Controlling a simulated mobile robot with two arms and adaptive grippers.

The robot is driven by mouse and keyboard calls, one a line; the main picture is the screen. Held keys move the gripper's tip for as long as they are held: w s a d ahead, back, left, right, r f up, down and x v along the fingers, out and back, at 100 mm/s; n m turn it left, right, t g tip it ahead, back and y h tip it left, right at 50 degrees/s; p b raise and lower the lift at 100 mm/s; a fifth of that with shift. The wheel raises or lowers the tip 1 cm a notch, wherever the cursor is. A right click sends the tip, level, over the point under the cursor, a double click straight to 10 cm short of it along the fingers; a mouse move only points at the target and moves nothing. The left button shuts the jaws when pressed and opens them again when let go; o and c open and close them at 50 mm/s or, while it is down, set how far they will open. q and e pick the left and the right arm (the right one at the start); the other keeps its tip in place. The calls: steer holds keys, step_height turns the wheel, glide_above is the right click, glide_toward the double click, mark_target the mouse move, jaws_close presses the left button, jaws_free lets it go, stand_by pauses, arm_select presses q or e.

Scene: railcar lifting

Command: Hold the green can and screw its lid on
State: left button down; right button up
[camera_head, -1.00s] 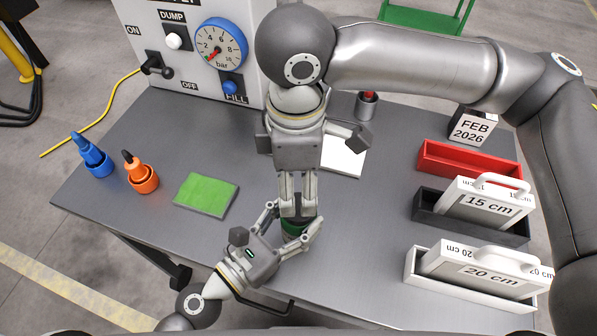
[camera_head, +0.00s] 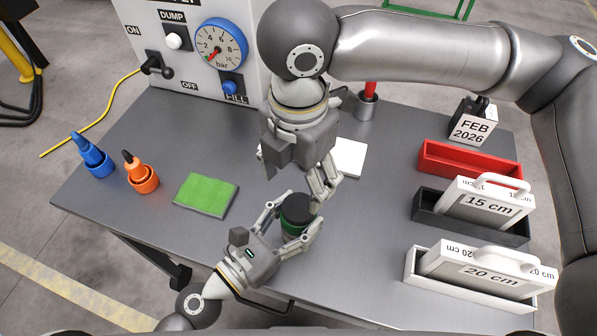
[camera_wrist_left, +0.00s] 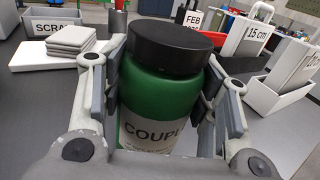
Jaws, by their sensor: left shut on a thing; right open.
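The green can (camera_head: 289,231) stands upright near the table's front edge, with a black lid (camera_head: 296,207) on top. In the left wrist view the can (camera_wrist_left: 160,112) shows a white label reading "COUPL", partly cut off, and its lid (camera_wrist_left: 168,46) sits on it. I cannot tell how tight the lid is. My left gripper (camera_head: 294,222) is shut around the can's sides from the front left. My right gripper (camera_head: 323,192) is open, just behind and to the right of the lid, and looks empty.
A white sheet or pad (camera_head: 348,158) is behind the right gripper. Red (camera_head: 468,164), black (camera_head: 425,218) and white (camera_head: 425,285) trays fill the right. Table between pad and can is clear.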

mark_target(299, 206)
steer(key=shift+f, duration=4)
steer(key=c, duration=1)
steer(key=m, duration=0.6)
steer(key=shift+c, duration=0.2)
steer(key=m, duration=0.6)
steer(key=o, duration=1.2)
